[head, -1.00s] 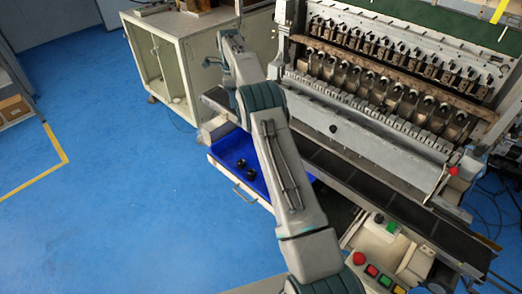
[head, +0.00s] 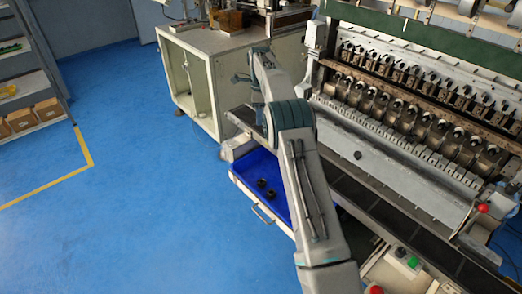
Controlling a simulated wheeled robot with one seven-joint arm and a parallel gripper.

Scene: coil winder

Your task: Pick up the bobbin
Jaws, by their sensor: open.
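Two small dark bobbin-like pieces lie close together in the blue tray, one at the back (head: 262,183) and one just in front of it (head: 270,194). I cannot tell which one is the bobbin meant. My gripper (head: 238,79) is at the far end of my arm, small in the picture, in front of the pale cabinet. It is open, and I see nothing held in it. It is above and behind the tray in the picture, well apart from the dark pieces. My arm covers the tray's right part.
The blue tray (head: 245,163) is a pulled-out drawer with a front handle under the dark conveyor. The coil winder (head: 400,160) stands at the right, with a red knob (head: 482,208). A pale cabinet (head: 207,110) is behind. Blue floor at left is free.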

